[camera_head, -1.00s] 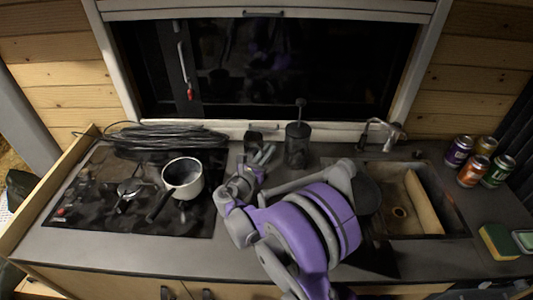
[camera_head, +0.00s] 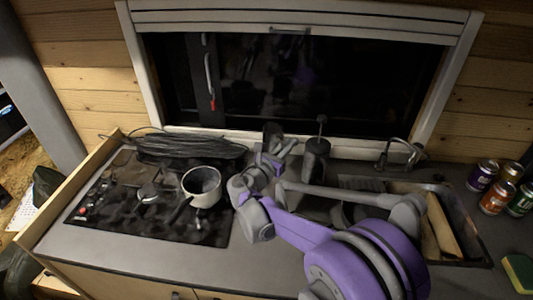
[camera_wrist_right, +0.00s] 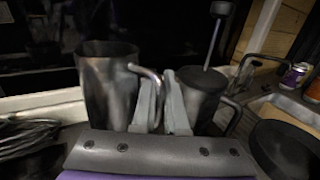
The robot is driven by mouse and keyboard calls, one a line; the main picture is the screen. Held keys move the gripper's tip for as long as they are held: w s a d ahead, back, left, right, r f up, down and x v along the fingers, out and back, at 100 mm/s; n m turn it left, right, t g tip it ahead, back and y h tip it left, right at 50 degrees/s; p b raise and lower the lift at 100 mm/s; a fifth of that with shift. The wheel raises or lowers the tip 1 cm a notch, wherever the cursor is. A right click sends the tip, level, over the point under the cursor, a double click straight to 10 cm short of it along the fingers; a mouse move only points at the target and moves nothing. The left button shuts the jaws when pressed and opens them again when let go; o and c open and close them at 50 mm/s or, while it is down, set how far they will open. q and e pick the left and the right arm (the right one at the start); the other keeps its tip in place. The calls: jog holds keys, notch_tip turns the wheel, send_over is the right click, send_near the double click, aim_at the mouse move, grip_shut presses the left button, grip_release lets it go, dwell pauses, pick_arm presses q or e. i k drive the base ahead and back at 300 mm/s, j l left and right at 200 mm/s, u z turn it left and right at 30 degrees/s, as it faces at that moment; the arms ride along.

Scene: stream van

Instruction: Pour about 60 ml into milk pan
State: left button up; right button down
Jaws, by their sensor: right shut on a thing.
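The milk pan (camera_head: 203,192) is a small white pan with a dark inside and a dark handle, standing on the black hob at left. My right gripper (camera_head: 281,151) is shut on the handle of a grey metal jug (camera_head: 272,135), behind and to the right of the pan. In the right wrist view the jug (camera_wrist_right: 108,88) is upright left of the fingers (camera_wrist_right: 162,105), its handle curving to them. The jug's contents are hidden. My left gripper is not in view.
A dark plunger pot (camera_head: 316,160) stands just right of the jug. Coiled black cable (camera_head: 185,145) lies behind the pan. A sink (camera_head: 460,235) with a tap (camera_head: 400,150) and several cans (camera_head: 497,198) are at right. The counter in front of the hob is clear.

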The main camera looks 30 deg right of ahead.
aim_at(202, 185)
jog(key=k+j, duration=0.1)
jog(key=j, duration=0.3)
jog(key=k+j, duration=0.15)
jog(key=j, duration=0.25)
jog(key=k+j, duration=0.1)
jog(key=j, duration=0.3)
jog(key=k+j, duration=0.1)
jog(key=j, duration=0.3)
jog(key=k+j, duration=0.15)
jog(key=j, duration=0.25)
